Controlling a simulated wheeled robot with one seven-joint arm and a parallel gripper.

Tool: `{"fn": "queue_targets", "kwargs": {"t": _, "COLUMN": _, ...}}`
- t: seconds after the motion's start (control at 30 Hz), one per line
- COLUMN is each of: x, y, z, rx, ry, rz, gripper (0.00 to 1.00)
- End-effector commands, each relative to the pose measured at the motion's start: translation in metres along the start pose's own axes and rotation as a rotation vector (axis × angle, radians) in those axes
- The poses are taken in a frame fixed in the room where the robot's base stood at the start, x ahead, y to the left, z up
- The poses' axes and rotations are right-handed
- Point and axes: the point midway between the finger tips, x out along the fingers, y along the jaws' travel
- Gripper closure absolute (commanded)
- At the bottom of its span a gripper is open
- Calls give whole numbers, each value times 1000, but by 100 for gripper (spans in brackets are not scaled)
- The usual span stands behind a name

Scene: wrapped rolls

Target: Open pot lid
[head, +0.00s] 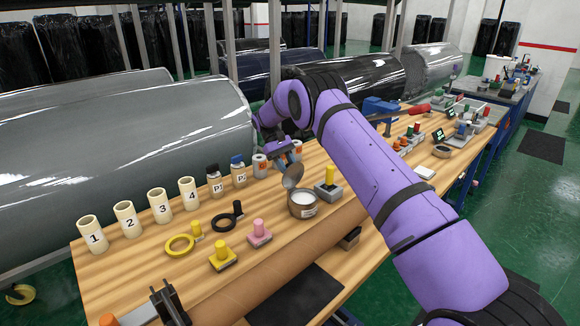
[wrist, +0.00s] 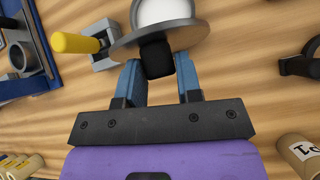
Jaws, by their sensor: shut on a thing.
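The pot (head: 302,204) stands on the wooden table, a round metal-coloured can with a white label and white inside. Its lid (head: 293,176) is tilted up above the pot's back side, so the white inside shows. In the wrist view the lid (wrist: 160,36) is a grey-brown disc with a black knob (wrist: 156,60), and part of the pot (wrist: 165,12) shows beyond it. My gripper (wrist: 158,72) has its two blue fingers shut on the black knob. In the head view my gripper (head: 284,160) is just behind the pot, partly hidden by the lid.
A yellow-handled block (head: 327,184) stands close right of the pot. Pink (head: 260,233) and yellow (head: 222,256) knobbed blocks and rings stand left. Numbered tubes (head: 125,217) and bottles (head: 214,180) line the back. Large wrapped rolls (head: 130,150) lie behind the table (head: 130,270).

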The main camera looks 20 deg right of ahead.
Motion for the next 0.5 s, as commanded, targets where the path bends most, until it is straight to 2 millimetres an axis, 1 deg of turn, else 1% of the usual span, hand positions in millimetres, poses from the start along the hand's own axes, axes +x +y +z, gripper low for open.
{"fn": "queue_targets", "kwargs": {"t": 0.03, "x": 7, "y": -6, "z": -7, "rx": -8, "ry": -21, "rz": -2, "gripper": 100}}
{"fn": "queue_targets", "kwargs": {"t": 0.23, "x": 6, "y": -7, "z": -10, "rx": -8, "ry": -68, "rz": 6, "gripper": 100}}
{"fn": "queue_targets", "kwargs": {"t": 0.5, "x": 6, "y": -8, "z": -10, "rx": -9, "ry": -86, "rz": 8, "gripper": 100}}
